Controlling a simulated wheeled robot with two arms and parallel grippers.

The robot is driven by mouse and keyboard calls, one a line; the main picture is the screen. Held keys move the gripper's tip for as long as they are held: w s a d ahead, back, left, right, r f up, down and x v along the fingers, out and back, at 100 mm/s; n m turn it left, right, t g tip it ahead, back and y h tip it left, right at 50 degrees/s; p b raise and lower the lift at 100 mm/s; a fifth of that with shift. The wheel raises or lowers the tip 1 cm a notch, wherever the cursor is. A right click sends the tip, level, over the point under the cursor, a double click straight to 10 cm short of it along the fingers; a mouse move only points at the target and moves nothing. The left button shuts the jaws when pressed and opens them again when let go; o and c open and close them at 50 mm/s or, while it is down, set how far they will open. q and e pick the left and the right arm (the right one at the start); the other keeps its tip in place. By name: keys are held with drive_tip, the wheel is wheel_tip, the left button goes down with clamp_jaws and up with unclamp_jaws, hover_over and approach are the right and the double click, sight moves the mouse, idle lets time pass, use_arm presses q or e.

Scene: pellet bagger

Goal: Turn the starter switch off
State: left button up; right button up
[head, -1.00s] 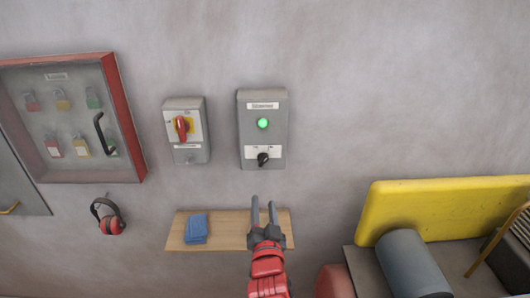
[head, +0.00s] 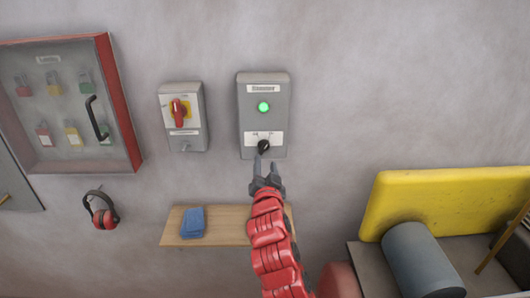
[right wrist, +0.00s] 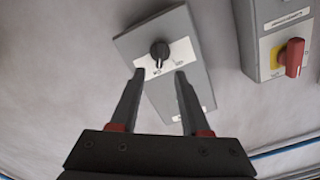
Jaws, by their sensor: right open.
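The starter switch is a black rotary knob (head: 263,147) on a white label plate, low on a grey wall box (head: 263,88). A green lamp (head: 263,107) glows above it. In the right wrist view the knob (right wrist: 160,52) shows just beyond my fingertips, roughly centred between them. My right gripper (head: 267,163) is open and empty, just below the knob in the head view. The fingers (right wrist: 160,74) do not appear to touch the knob. The label's lettering is too small to read. My left gripper is not in view.
A second grey box with a red rotary handle (head: 179,112) on yellow is mounted to the left. A wooden shelf (head: 225,238) with a blue cloth (head: 193,222) is below. A lock cabinet (head: 128,105) and ear defenders (head: 101,210) are left; a yellow machine part (head: 440,200) is right.

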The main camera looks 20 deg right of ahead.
sight(265, 149)
drive_tip(key=p+x, duration=0.2)
drive_tip(key=x, duration=0.3)
drive_tip(key=shift+w+r, duration=0.15)
drive_tip(key=shift+w, duration=0.05)
drive_tip(key=shift+w+d+f, duration=0.2)
drive_tip(key=shift+w+d, duration=0.05)
drive_tip(key=shift+w, duration=0.4)
clamp_jaws()
